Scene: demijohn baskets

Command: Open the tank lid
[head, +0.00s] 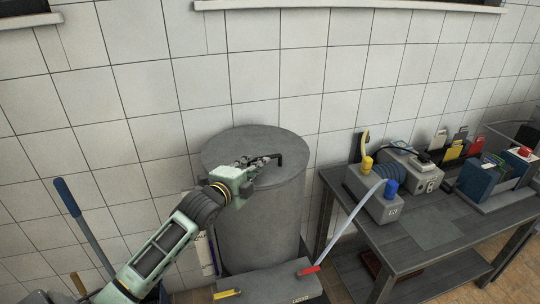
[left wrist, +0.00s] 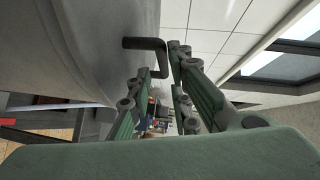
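The grey cylindrical tank (head: 262,220) stands against the tiled wall in the head view. Its round flat lid (head: 240,143) lies level on top, and I see no gap under it. A dark bent handle (head: 280,157) sits at the lid's right part; it also shows in the left wrist view (left wrist: 146,43). My left gripper (head: 266,161) is over the lid, its fingers pointing at the handle. In the left wrist view its fingertips (left wrist: 158,62) are apart, with the handle's bent end at or just beyond them. I cannot tell whether they touch. My right gripper is out of view.
A dark table (head: 435,232) at the right bears a grey device with yellow and blue caps (head: 378,190) and several boxes. A low grey box (head: 268,284) with red and yellow handles stands before the tank. A blue-handled pole (head: 68,197) leans at the left.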

